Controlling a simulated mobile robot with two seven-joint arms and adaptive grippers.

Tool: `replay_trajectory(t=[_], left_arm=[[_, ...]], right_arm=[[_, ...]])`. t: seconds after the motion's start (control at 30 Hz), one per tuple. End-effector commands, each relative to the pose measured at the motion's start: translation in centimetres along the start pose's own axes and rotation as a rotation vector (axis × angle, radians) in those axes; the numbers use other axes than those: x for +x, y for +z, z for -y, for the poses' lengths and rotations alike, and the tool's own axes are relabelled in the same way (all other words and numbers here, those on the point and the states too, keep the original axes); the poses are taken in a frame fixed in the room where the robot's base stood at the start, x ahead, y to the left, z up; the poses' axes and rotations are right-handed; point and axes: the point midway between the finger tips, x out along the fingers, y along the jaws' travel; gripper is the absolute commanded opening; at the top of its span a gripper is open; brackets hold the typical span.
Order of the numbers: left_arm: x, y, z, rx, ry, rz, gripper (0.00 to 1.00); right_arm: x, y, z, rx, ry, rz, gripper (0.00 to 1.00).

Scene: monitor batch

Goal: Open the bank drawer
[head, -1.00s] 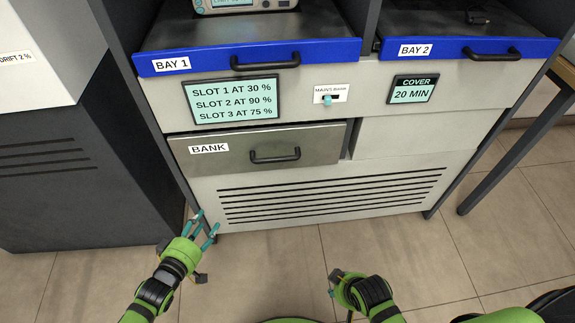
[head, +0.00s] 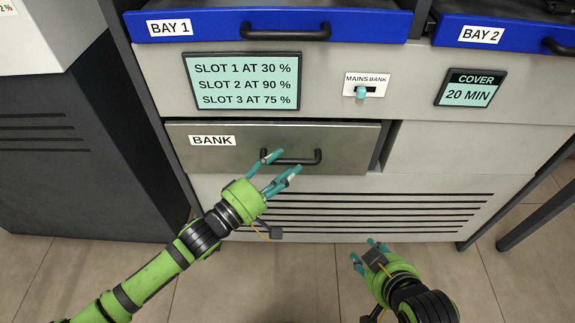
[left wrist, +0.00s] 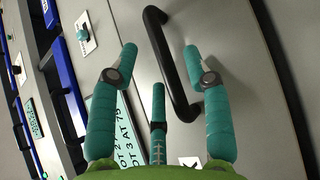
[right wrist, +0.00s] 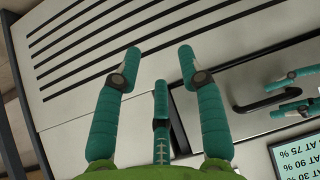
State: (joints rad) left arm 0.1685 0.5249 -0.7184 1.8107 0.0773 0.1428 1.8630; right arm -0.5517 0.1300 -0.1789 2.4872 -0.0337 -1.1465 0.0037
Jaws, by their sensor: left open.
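The bank drawer (head: 215,158) is a grey panel labelled BANK in the lower front of the cabinet. It looks closed or nearly so, with a dark gap along its right side. Its black bar handle (head: 314,158) also shows in the left wrist view (left wrist: 170,62). My left gripper (head: 282,164) is open at the handle. In the left wrist view the handle runs between its spread fingers; whether they touch it, I cannot tell. My right gripper (head: 363,250) is open and empty, lower and to the right, in front of the vented panel (right wrist: 110,45).
Above the drawer are a slot display (head: 243,82), a MAINS/BANK switch (head: 361,93) and a COVER display (head: 470,88). The blue-fronted BAY 1 (head: 225,27) and BAY 2 (head: 500,36) trays are higher up. A dark cabinet (head: 75,150) stands at left. Tiled floor lies in front.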

Motion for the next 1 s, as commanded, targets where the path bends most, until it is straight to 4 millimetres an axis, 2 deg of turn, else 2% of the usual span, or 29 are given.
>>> replay_trajectory(t=[0.2,0.47,0.5,0.57,0.6,0.63,0.93,1.0], left_arm=[[1.4,0.0,0.1,0.001,-0.001,0.0,0.49],[1.5,0.0,0.1,0.001,-0.002,0.0,0.49],[1.5,0.0,0.1,0.001,-0.002,0.0,0.45],[1.5,0.0,0.1,0.001,-0.002,0.0,0.21],[1.5,0.0,0.1,0.001,-0.002,0.0,0.05],[1.5,0.0,0.1,0.001,-0.002,0.0,0.0],[1.4,0.1,0.0,0.0,-0.002,-0.001,0.0],[1.3,0.2,-0.1,0.0,-0.002,-0.001,0.0]], right_arm=[[0.1,-1.9,0.3,-0.007,-0.005,-0.092,0.4],[0.1,-2.1,0.3,-0.007,-0.005,-0.103,0.4],[0.1,-2.1,0.3,-0.007,-0.005,-0.103,0.4],[0.1,-2.1,0.3,-0.007,-0.005,-0.102,0.4],[0.1,-2.1,0.3,-0.007,-0.005,-0.102,0.4],[0.1,-2.1,0.3,-0.007,-0.005,-0.102,0.4],[0.1,-1.9,0.3,-0.007,-0.005,-0.091,0.4],[0.0,-1.0,0.1,-0.004,-0.002,-0.043,0.4]])
